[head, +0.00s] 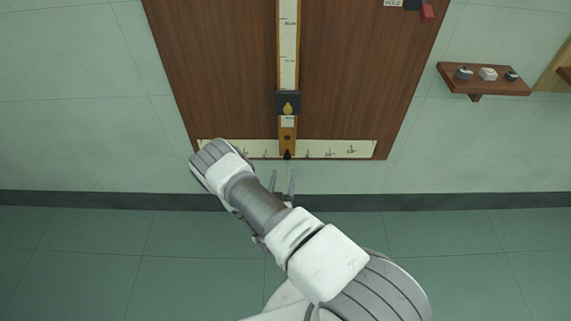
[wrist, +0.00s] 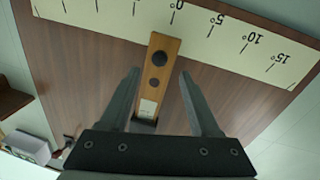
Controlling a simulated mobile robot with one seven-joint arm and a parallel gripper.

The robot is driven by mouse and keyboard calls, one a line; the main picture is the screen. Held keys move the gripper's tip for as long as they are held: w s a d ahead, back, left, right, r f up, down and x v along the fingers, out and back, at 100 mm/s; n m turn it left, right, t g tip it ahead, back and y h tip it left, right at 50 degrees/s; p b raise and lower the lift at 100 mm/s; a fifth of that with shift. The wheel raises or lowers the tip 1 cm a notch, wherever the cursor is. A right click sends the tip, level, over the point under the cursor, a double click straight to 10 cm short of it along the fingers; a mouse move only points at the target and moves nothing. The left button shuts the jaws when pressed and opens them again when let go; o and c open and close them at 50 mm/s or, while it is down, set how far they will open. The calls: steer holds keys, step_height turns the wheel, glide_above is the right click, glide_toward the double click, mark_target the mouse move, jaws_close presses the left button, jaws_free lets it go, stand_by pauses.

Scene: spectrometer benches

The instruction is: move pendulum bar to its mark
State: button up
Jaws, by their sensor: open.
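The pendulum bar (head: 288,135) is a narrow wooden strip with a dark block and a brass-coloured knob (head: 287,108), hanging on a brown wooden board. In the wrist view the bar (wrist: 163,47) has dark round spots near its end and points about at the 0° line of the cream angle scale (wrist: 215,38). The scale also shows in the head view (head: 360,149). My gripper (head: 283,178) is open and empty, just below the bar's lower end. In the wrist view my gripper's fingers (wrist: 159,74) stand apart on either side of the bar, without visible contact.
A vertical white scale (head: 289,45) runs up the board (head: 225,60). A small shelf (head: 485,82) with several small items is on the wall at right. A red part (head: 427,12) sits beside a HOLD label (head: 393,3) at top right. The wall below the board is clear.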

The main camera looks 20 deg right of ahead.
steer(key=p+v, duration=0.1)
steer(key=v, duration=1)
